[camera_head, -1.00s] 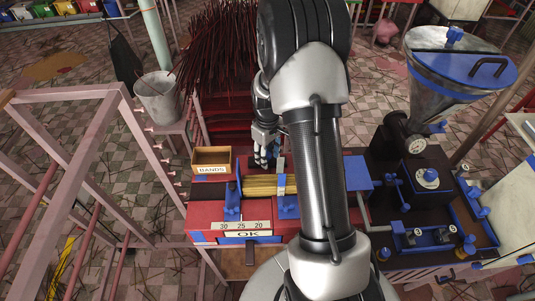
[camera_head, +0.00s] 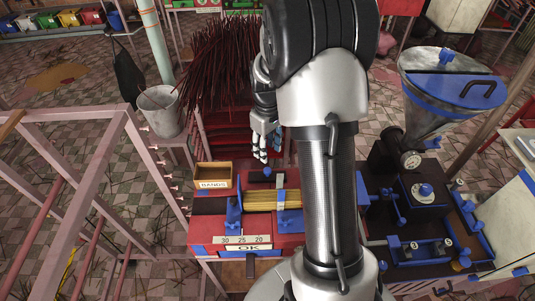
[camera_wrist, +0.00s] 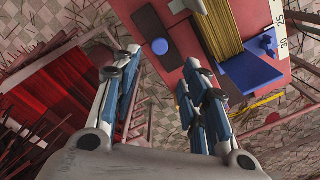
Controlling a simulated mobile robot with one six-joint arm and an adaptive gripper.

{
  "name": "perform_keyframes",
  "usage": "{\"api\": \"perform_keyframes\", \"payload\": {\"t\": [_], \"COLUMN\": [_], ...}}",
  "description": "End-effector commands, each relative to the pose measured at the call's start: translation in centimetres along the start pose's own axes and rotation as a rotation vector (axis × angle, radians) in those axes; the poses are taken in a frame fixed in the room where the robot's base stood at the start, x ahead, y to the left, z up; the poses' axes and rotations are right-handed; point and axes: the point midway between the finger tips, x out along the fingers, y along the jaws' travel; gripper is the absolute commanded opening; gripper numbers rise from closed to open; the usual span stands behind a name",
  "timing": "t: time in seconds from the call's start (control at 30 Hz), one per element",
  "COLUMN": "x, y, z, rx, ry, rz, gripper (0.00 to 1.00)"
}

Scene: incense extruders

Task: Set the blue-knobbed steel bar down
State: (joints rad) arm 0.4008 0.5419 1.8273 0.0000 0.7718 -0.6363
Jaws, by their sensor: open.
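The blue knob (camera_head: 267,171) of the bar rests on the red bench, on a dark strip behind the bundle of yellow sticks (camera_head: 258,199). In the wrist view the round blue knob (camera_wrist: 160,46) sits on that dark strip; I cannot clearly make out the steel bar under it. My gripper (camera_head: 266,155) hangs just behind and above the knob, apart from it. In the wrist view my gripper (camera_wrist: 160,60) has its two fingers spread wide with nothing between them.
A wooden BANDS box (camera_head: 213,177) stands left of the knob. Blue brackets (camera_head: 234,215) flank the stick bundle at the front. A blue-lidded hopper machine (camera_head: 425,190) stands to the right. Dark red sticks (camera_head: 215,60) fan out on a rack behind, beside a grey bucket (camera_head: 160,110).

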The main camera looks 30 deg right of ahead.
Motion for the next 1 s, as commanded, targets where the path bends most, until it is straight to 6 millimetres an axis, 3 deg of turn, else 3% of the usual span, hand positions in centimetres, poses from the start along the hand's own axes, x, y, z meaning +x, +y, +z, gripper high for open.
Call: {"api": "perform_keyframes", "payload": {"t": [0.17,0.27,0.4,0.6,0.8,1.0], "x": [-2.2,-5.4,-11.1,-17.1,-19.6,-19.6], "y": [-0.8,-2.7,-7.3,-14.1,-19.5,-22.3], "z": [0.0,0.3,2.0,6.8,12.5,16.3], "rx": [0.005,0.019,0.056,0.120,0.180,0.220], "ry": [0.012,0.041,0.105,0.211,0.320,0.388], "rz": [0.008,0.027,0.057,0.079,0.075,0.057], "gripper": [0.40,0.40,0.40,0.40,0.40,0.40]}}
